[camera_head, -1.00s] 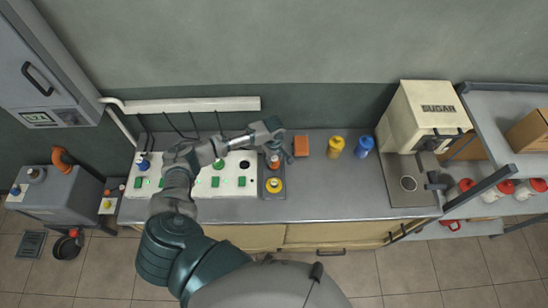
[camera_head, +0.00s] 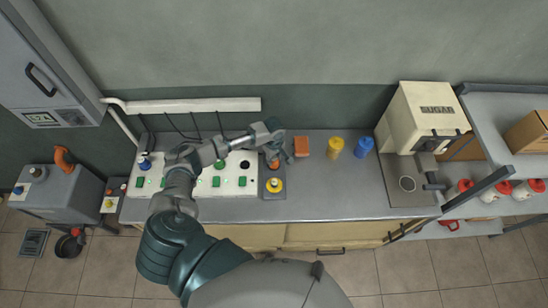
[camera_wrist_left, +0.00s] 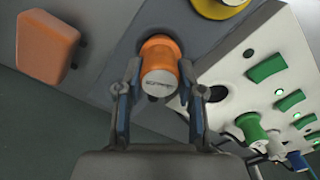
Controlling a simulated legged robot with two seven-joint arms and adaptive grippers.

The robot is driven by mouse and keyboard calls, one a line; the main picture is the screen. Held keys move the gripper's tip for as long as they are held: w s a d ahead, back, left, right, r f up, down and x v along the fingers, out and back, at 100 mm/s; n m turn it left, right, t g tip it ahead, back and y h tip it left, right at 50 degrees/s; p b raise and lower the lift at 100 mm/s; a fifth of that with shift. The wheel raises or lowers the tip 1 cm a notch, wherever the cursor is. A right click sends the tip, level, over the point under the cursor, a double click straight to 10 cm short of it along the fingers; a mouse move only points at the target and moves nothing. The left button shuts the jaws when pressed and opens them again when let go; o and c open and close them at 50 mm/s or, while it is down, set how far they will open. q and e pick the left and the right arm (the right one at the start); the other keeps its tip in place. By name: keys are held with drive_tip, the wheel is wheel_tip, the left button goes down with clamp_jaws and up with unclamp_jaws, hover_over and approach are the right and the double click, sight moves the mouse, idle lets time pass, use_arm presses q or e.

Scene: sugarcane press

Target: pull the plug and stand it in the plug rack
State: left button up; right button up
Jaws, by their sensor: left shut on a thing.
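An orange plug (camera_head: 273,164) with small dark lettering on its pale end is between the fingers of my left gripper (camera_head: 274,154). The wrist view shows both fingers against the sides of the plug (camera_wrist_left: 158,62). The plug is at the dark grey plug rack (camera_head: 282,195); whether its base is seated is hidden. A yellow plug (camera_head: 275,185) stands in the front part of the rack. The white socket panel (camera_head: 230,190) lies left of the rack, with a dark opening (camera_wrist_left: 215,93) nearest it. My right gripper is not in view.
A green plug (camera_wrist_left: 250,125) and a blue plug (camera_head: 144,163) stand in the panel. An orange block (camera_head: 301,146) lies right of the rack. Yellow (camera_head: 336,144) and blue (camera_head: 364,145) containers stand farther right, before the sugar machine (camera_head: 425,110). The counter front is clear there.

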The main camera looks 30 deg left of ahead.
use_arm(q)
drive_tip(key=shift+f, duration=0.5)
drive_tip(key=o, duration=0.9)
wheel_tip(320, 180, up, 3)
drive_tip(key=p, duration=0.3)
drive_tip(key=shift+r+p, duration=0.15)
drive_tip(key=shift+p, duration=0.15)
drive_tip(key=shift+r, duration=3.85)
drive_tip(key=shift+s, duration=0.1)
